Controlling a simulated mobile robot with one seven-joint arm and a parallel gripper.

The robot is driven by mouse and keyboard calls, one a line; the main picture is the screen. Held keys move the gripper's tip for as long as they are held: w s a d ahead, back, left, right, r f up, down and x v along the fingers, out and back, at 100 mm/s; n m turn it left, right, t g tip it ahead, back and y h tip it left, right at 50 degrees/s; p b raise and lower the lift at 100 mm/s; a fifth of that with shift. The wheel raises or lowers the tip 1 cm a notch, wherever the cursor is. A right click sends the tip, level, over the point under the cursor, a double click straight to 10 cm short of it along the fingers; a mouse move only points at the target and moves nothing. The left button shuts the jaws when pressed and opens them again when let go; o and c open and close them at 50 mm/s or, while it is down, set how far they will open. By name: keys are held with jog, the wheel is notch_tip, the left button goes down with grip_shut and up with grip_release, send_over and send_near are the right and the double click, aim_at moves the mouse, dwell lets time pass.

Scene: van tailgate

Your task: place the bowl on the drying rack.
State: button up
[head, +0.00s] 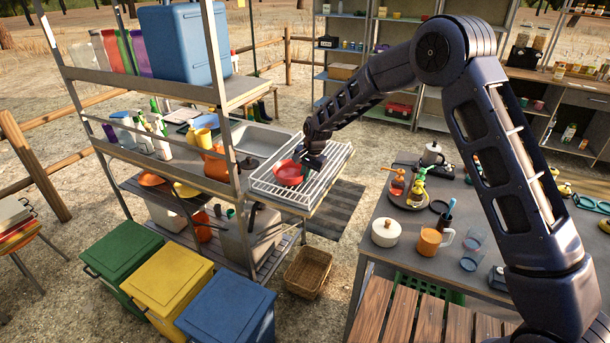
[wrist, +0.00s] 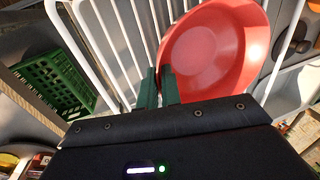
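The red bowl (head: 289,173) is over the white wire drying rack (head: 312,190) in the head view, open side up. Whether its base touches the wires I cannot tell. In the wrist view the bowl (wrist: 215,45) fills the upper middle, with the white rack bars (wrist: 120,45) behind and beside it. My gripper (head: 303,158) is at the bowl's far right rim. In the wrist view its two dark green fingers (wrist: 158,88) are close together with the bowl's near rim between them. The rest of the rack shows empty.
A metal sink (head: 258,140) adjoins the rack on the left. A shelf post (head: 228,110) stands left of the rack. A table (head: 400,260) with a pot, mug and glasses is to the right. A wicker basket (head: 308,272) is on the ground below.

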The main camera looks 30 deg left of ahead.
jog(key=o, duration=0.3)
jog(key=shift+r, duration=0.1)
jog(key=v, duration=1.2)
jog(key=shift+r, duration=0.1)
